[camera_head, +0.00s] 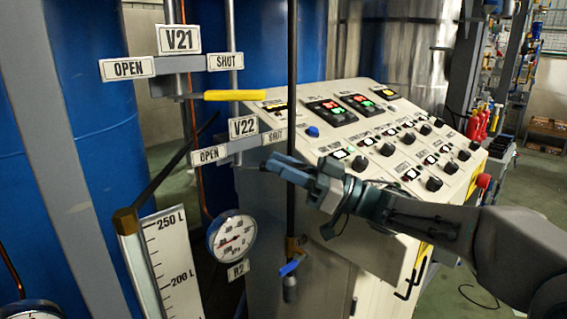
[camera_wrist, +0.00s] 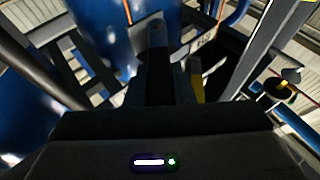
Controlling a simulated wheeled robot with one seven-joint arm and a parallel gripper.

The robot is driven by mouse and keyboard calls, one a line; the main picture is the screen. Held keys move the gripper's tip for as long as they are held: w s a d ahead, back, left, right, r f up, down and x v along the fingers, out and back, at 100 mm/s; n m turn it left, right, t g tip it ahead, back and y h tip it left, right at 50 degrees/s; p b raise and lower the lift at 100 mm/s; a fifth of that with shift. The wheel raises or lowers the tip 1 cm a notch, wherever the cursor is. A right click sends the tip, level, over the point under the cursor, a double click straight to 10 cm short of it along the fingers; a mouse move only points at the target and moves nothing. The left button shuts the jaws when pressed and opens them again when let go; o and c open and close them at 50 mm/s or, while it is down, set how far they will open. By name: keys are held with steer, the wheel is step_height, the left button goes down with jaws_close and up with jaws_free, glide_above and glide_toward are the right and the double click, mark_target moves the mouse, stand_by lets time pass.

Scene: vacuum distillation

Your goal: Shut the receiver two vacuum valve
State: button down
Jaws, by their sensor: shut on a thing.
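The V22 valve plate (camera_head: 243,127) has an OPEN label (camera_head: 209,155) on its left and a SHUT label (camera_head: 275,136) on its right. The R2 gauge (camera_head: 231,238) hangs below it. My gripper (camera_head: 280,166) is just right of the V22 bracket, below the SHUT label, reaching in from the right. It is shut on the V22 handle, which it hides in the head view. In the wrist view a yellow strip of handle (camera_wrist: 197,84) shows beside the dark finger. The handle's exact angle cannot be told.
Above, the V21 valve's yellow handle (camera_head: 235,95) points right, toward its SHUT label (camera_head: 225,61). A dark vertical pipe (camera_head: 292,70) with a blue-handled valve (camera_head: 289,267) stands close to my gripper. The control panel (camera_head: 385,140) with several knobs lies behind my arm.

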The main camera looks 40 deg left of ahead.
steer(key=shift+r, duration=0.15)
steer(key=c, duration=1.2)
jaws_free()
steer(key=shift+c, duration=0.2)
steer(key=shift+r, duration=0.4)
step_height(320, 180, up, 3)
steer(key=shift+r, duration=0.1)
steer(key=w+d+r+b, duration=0.1)
steer(key=w+d+r, duration=0.4)
steer(key=d, duration=0.5)
steer(key=shift+w+d+r, duration=0.2)
steer(key=shift+r, duration=0.75)
